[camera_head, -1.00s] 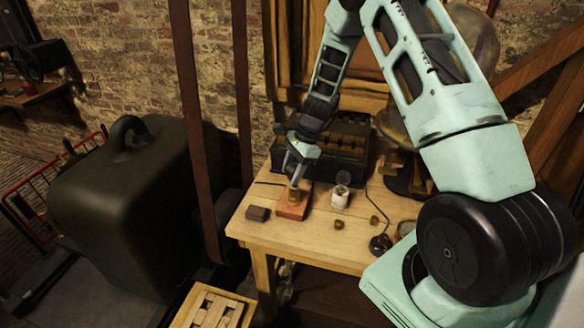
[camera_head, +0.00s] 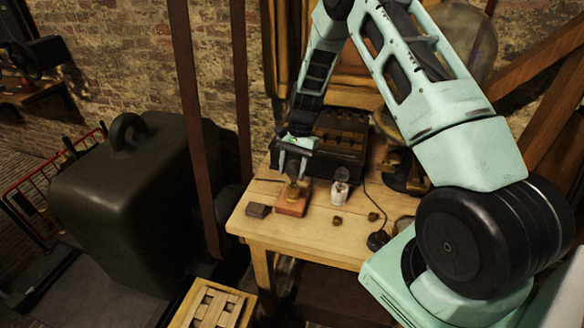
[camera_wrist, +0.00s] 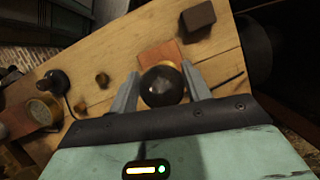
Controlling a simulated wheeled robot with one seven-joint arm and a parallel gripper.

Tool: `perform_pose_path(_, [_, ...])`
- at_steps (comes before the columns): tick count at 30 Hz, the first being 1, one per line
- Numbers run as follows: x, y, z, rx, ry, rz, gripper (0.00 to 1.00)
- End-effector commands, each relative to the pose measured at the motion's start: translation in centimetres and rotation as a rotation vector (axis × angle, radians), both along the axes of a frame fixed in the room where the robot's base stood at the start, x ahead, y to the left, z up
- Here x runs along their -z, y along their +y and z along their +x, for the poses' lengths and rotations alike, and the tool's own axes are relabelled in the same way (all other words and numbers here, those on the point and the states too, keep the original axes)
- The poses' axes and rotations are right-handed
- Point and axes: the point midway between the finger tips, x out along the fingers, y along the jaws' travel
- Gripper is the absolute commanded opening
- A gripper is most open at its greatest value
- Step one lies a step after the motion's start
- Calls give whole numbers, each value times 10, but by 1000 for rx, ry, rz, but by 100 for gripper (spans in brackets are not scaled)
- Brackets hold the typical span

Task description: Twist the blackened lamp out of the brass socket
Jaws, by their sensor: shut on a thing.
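The blackened lamp (camera_wrist: 162,88) is a dark, shiny globe in the wrist view. My gripper (camera_wrist: 160,70) is shut on it, one finger on each side. In the head view, my gripper (camera_head: 292,177) points down at the lamp, which is small and mostly hidden between the fingers there. The brass socket (camera_head: 291,191) sits on an orange-brown block (camera_head: 291,206) on the table. In the wrist view, a little brass shows behind the globe, and the block (camera_wrist: 157,51) lies beyond it. I cannot tell whether the lamp is still seated in the socket.
A dark block (camera_head: 258,211) lies left on the wooden table (camera_head: 310,245). A dark battery box (camera_head: 338,160) stands behind.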

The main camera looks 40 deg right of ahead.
Motion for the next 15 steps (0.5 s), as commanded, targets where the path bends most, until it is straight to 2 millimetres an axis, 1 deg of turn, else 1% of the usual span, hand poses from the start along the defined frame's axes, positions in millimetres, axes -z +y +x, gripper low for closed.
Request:
perform_pose_path(3, [0,1,0,-217,0,0,21])
perform_pose_path(6, [0,0,-1,-355,0,0,21])
perform_pose_path(9, [0,-1,-2,-392,0,1,21])
perform_pose_path(15, [0,-1,-2,-388,0,1,21])
